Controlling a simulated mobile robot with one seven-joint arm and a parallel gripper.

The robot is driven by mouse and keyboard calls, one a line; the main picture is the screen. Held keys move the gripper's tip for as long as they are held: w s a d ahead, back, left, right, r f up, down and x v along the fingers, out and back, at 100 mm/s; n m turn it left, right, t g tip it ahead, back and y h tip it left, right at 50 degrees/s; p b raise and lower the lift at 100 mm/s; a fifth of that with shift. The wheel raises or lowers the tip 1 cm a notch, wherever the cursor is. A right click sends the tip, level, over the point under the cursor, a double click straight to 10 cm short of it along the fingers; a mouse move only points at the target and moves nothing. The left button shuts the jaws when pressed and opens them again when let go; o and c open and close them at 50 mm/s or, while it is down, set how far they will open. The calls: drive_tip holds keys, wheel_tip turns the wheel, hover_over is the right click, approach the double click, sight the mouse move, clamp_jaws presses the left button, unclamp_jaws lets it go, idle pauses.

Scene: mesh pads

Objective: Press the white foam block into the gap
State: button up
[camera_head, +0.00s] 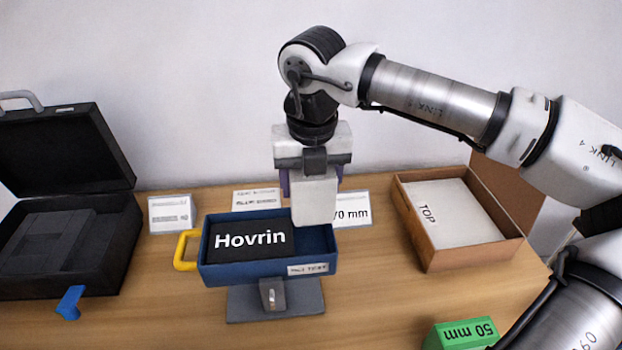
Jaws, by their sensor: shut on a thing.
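My gripper (314,188) points straight down and is shut on the white foam block (315,202), which hangs upright between its fingers. The blue tray (262,272) with a yellow handle (184,251) stands on the table below. A black block marked "Hovrin" (250,239) fills the left and middle of the tray. The gap (312,239) is the open space right of the black block, inside the tray's right wall. The block's lower end is at the gap's back part in the picture; I cannot tell whether it is inside or just above.
The tray sits on a grey stand (275,303) with a metal latch. An open black case (62,240) is at left, an open cardboard box (460,240) with a white "TOP" piece at right. Label cards (172,213) stand behind.

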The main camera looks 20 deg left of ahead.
drive_tip(key=shift+f+b, duration=0.1)
drive_tip(key=shift+b, duration=0.3)
wheel_tip(320, 180, down, 6)
drive_tip(key=b, duration=0.5)
drive_tip(key=shift+r, duration=0.2)
drive_tip(key=shift+b, duration=0.7)
idle(1.2)
drive_tip(key=shift+d+f+b, duration=0.1)
drive_tip(key=shift+f+b, duration=1.75)
drive_tip(key=shift+f, duration=0.15)
drive_tip(key=o, duration=1.1)
drive_tip(key=shift+o, duration=0.2)
